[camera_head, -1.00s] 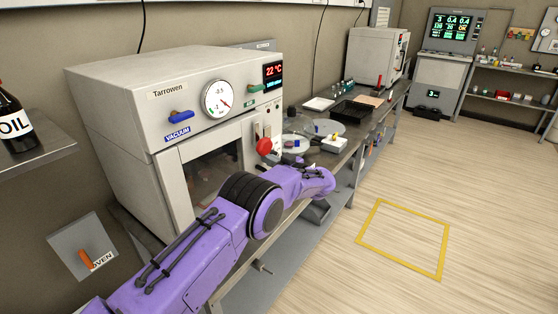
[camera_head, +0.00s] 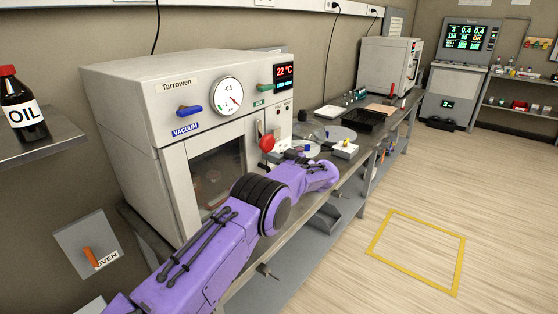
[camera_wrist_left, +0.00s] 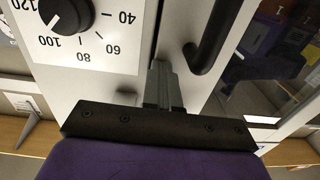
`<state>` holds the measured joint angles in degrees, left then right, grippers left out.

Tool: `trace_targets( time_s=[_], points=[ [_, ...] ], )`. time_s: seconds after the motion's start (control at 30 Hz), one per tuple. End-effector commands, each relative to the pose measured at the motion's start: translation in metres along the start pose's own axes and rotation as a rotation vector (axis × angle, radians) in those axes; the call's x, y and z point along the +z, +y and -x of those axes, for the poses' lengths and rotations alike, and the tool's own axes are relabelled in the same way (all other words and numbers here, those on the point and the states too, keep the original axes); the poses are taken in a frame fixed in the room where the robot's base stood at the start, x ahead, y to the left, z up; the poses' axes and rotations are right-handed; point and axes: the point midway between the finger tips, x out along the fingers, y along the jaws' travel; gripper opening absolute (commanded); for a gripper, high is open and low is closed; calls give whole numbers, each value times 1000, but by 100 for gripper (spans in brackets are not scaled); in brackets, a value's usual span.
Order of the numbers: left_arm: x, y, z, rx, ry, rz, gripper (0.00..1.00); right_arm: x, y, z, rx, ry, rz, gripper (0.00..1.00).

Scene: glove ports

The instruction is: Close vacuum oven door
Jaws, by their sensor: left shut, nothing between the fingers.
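The vacuum oven (camera_head: 135,115) is a white Tarrowen box on the bench. Its door (camera_head: 174,185), with a dark window, looks flush or nearly flush with the front; I cannot tell whether it is fully shut. A red knob (camera_head: 267,143) is at the door's right side. My left gripper (camera_head: 284,155) is at the oven's right front, partly hidden by my wrist. In the left wrist view its fingers (camera_wrist_left: 163,70) are together and empty, at the door's edge (camera_wrist_left: 180,45) by the dial panel (camera_wrist_left: 90,50). The black handle (camera_wrist_left: 208,40) is beside them. My right gripper is out of view.
An oil bottle (camera_head: 22,105) stands on a shelf at the left. The bench right of the oven holds glass plates (camera_head: 338,134), a black tray (camera_head: 356,119) and a second white instrument (camera_head: 388,65). The floor at the right is clear, with a yellow square (camera_head: 418,252).

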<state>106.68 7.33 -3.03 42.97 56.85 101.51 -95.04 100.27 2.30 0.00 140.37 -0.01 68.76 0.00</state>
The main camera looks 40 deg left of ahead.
Motion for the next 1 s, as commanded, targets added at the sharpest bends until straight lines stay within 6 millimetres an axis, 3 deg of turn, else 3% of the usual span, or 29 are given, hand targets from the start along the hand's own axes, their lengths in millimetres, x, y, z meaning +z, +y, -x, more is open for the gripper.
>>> trace_targets(
  time_s=[0.03,0.17,0.33,0.4,0.6,0.7,1.0],
  points=[
    [-5,-2,-6,-8,9,3,0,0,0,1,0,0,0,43],
    [-8,-3,2,-8,10,3,0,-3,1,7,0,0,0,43],
    [-9,-8,37,-15,10,-3,0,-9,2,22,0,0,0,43],
    [3,-7,60,-13,9,1,0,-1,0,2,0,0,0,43],
    [2,-9,109,-16,7,1,0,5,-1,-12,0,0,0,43],
    [1,-10,123,-19,7,0,0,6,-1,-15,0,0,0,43],
    [-1,-10,133,-20,6,-1,0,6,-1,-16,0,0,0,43]
  ],
)
